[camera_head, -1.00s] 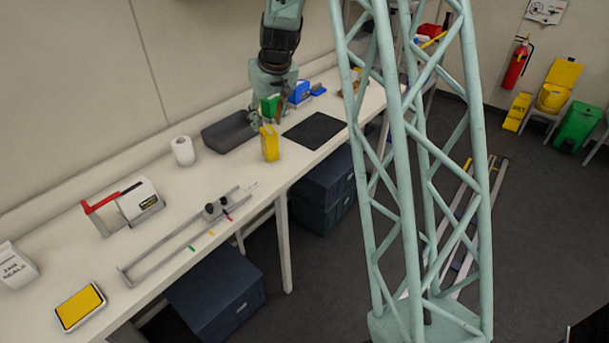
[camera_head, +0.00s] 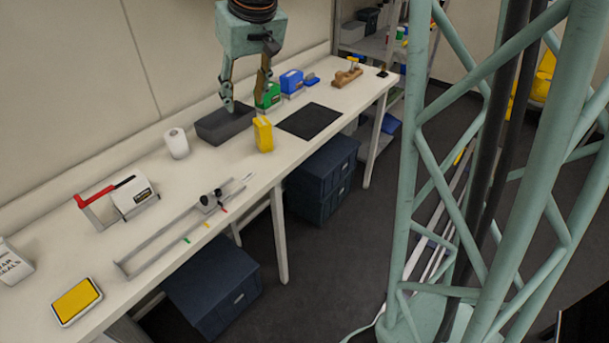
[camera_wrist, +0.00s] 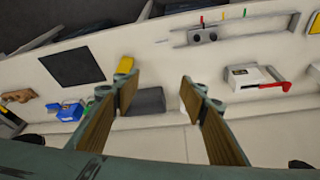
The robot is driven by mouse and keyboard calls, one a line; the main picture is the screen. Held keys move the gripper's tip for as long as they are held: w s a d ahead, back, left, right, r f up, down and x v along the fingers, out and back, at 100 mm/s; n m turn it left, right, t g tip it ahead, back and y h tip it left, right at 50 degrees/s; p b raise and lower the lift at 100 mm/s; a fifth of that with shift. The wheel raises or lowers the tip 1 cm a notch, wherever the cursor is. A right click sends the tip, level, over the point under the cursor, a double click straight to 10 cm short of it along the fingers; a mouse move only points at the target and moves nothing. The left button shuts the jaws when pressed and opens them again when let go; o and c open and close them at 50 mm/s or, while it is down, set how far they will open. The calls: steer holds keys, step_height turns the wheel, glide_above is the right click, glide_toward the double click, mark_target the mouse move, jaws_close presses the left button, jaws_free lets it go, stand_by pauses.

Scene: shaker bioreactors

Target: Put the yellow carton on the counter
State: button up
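The yellow carton (camera_head: 263,134) stands upright on the white counter (camera_head: 228,174), near its front edge, just left of the black mat. In the wrist view the carton (camera_wrist: 125,64) shows just beyond one fingertip. My gripper (camera_head: 245,104) is in the air above the dark grey tray, behind the carton. Its two fingers are spread with nothing between them, as the wrist view (camera_wrist: 187,88) also shows. The gripper does not touch the carton.
The grey tray (camera_head: 212,133) lies behind the carton. A green box (camera_head: 270,97) and blue boxes (camera_head: 291,82) stand farther right. The black mat (camera_head: 310,121) is bare. A white roll (camera_head: 176,143), a red-handled device (camera_head: 130,197) and a rail fixture (camera_head: 190,228) are to the left.

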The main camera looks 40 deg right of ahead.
steer(key=s+a+r, duration=0.2)
steer(key=s+a, duration=0.1)
steer(key=s, duration=1)
steer(key=s+a+r, duration=0.3)
steer(key=s, duration=1)
steer(key=s+a+r, duration=0.2)
steer(key=s+a, duration=0.2)
steer(key=s, duration=0.9)
steer(key=shift+s+r+n+g, duration=0.2)
steer(key=shift+s+n+g, duration=0.05)
steer(key=shift+n+g, duration=0.05)
steer(key=shift+o, duration=0.5)
steer(key=shift+d, duration=0.1)
steer(key=shift+f+b, duration=0.45)
steer(key=shift+b, duration=0.1)
